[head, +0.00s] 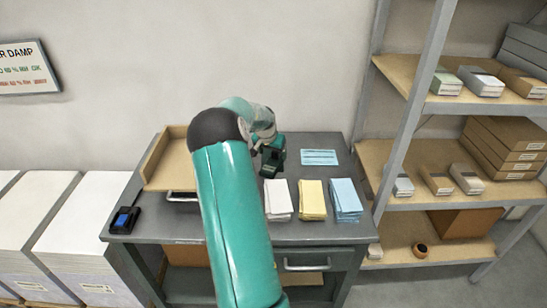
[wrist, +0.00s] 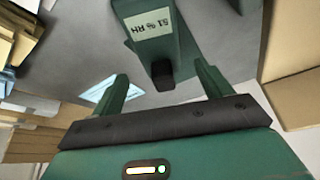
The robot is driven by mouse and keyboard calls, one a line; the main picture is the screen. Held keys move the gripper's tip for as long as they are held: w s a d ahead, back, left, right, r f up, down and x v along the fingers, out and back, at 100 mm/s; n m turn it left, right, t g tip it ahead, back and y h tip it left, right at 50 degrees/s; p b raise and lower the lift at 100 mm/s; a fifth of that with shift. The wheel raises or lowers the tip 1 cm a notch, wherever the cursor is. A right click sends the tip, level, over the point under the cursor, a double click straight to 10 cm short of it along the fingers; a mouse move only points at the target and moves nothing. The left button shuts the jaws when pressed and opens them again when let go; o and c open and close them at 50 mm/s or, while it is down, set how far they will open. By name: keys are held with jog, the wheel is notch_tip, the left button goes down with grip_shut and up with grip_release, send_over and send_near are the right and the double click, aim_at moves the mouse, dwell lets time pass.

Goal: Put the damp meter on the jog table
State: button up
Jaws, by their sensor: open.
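The damp meter (wrist: 152,32) is a green block with a white label reading "51 % RH" and a dark tip, seen in the wrist view against a grey surface. My gripper (wrist: 162,78) is open, its two green fingers apart with the meter's dark tip ahead of and between them; the fingers do not appear closed on it. In the head view my gripper (head: 271,158) hangs over the back middle of the grey bench (head: 230,229), and I cannot clearly separate the meter from it. I cannot tell for sure which surface is the jog table; a wooden tray (head: 166,163) with raised sides stands at the bench's back left.
White, yellow and blue card stacks (head: 312,200) lie right of my arm, with a light blue card (head: 319,157) behind. A black-and-blue pad (head: 124,220) sits at the front left. Shelving (head: 408,140) stands right, paper stacks (head: 88,235) left.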

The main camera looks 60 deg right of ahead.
aim_at(269, 168)
jog(key=v, duration=0.8)
jog(key=w+a+r+n+t+y, duration=0.1)
jog(key=w+a+r+n, duration=0.3)
jog(key=a, duration=0.7)
jog(key=w+a+r+n+t+y, duration=0.15)
jog(key=a+r, duration=0.35)
jog(key=a, duration=0.7)
jog(key=w+a+r+n+t+y, duration=0.15)
jog(key=w+a+r, duration=0.3)
jog(key=a, duration=0.65)
jog(key=s+a+n, duration=0.5)
jog(key=s+a, duration=0.2)
jog(key=a, duration=0.6)
jog(key=s+a+r+n+t, duration=0.1)
jog(key=s+a+n, duration=0.4)
jog(key=a, duration=0.9)
jog(key=s, duration=0.3)
jog(key=shift+s+y, duration=0.15)
jog(key=shift+y, duration=0.15)
jog(key=shift+r, duration=0.1)
